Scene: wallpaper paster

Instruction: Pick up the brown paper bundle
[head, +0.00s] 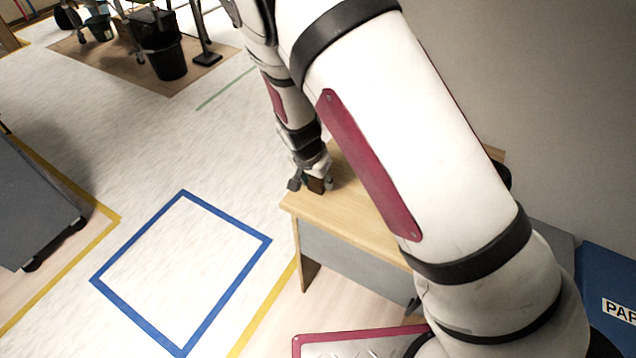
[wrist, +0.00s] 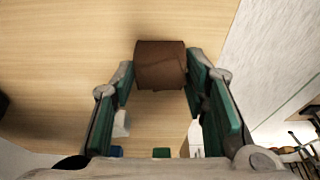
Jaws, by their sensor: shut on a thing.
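The brown paper bundle (wrist: 160,65) is a short dark-brown roll in the wrist view, between the two green-padded fingers of my gripper (wrist: 162,82). The fingers are shut on its two sides. In the head view the bundle (head: 316,185) shows as a small brown patch at my gripper (head: 308,183), over the left end of the wooden table (head: 350,205). I cannot tell whether the bundle touches the tabletop or is just above it. Part of the gripper and table is hidden behind my arm.
In the wrist view, a few small white, blue and green things (wrist: 121,124) lie near the gripper's base. A blue paper bin (head: 610,285) stands at the right. A grey cart (head: 35,205) is at the left. The blue-taped floor square (head: 180,270) is empty.

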